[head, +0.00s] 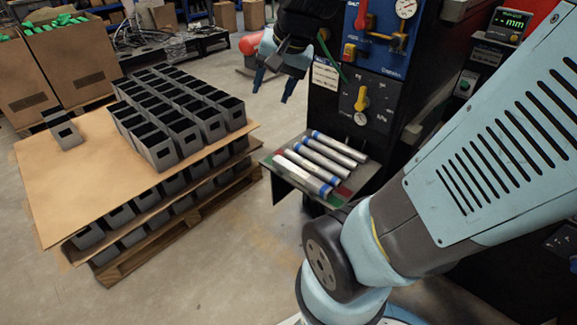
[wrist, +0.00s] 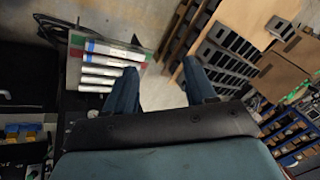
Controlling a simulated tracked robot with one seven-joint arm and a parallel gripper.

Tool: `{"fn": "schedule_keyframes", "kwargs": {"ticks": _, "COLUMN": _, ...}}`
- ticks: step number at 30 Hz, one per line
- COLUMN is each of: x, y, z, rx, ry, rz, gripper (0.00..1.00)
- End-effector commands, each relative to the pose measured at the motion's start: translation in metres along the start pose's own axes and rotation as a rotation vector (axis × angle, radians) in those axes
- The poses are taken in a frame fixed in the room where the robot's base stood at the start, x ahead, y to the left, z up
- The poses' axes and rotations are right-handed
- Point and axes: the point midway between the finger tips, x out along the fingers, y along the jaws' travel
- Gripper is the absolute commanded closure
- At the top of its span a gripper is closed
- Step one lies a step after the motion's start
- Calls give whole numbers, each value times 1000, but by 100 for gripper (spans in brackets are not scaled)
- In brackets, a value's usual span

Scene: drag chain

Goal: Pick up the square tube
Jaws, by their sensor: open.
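Many dark grey square tubes (head: 170,112) stand upright with open tops, packed in rows on a cardboard sheet on the pallet at left. One square tube (head: 66,134) stands apart on the same sheet, near its far left corner. The tubes also show in the wrist view (wrist: 226,40) at upper right. My gripper (head: 272,86) hangs in the air to the right of the tubes, in front of the machine, with blue fingers pointing down. It is open, and in the wrist view nothing lies between its fingers (wrist: 158,72). It is apart from every tube.
A small shelf (head: 276,172) on the machine holds several silver cylinders (head: 322,160) with blue bands, below my gripper. The cardboard sheet (head: 60,185) has bare room at its front left; more tubes lie in a layer beneath. Cardboard boxes (head: 75,62) stand behind.

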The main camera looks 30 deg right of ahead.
Motion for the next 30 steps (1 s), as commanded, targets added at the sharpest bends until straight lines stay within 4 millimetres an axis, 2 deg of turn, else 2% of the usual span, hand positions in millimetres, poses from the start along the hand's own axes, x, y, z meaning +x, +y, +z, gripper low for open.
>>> {"fn": "schedule_keyframes", "kwargs": {"ticks": 1, "x": 12, "y": 0, "z": -9, "rx": 78, "ry": -22, "rz": -1, "gripper": 45}}
{"fn": "schedule_keyframes", "kwargs": {"ticks": 8, "x": 63, "y": 2, "z": -46, "rx": 451, "ry": -84, "rz": -4, "gripper": 45}}
{"fn": "schedule_keyframes", "kwargs": {"ticks": 16, "x": 129, "y": 22, "z": -86, "rx": 896, "ry": -117, "rz": 37, "gripper": 45}}
{"fn": "schedule_keyframes", "kwargs": {"ticks": 23, "x": 190, "y": 53, "z": -115, "rx": 1273, "ry": -102, "rz": 100, "gripper": 45}}
{"fn": "schedule_keyframes", "kwargs": {"ticks": 30, "x": 253, "y": 100, "z": -136, "rx": 1658, "ry": -33, "rz": 183, "gripper": 45}}
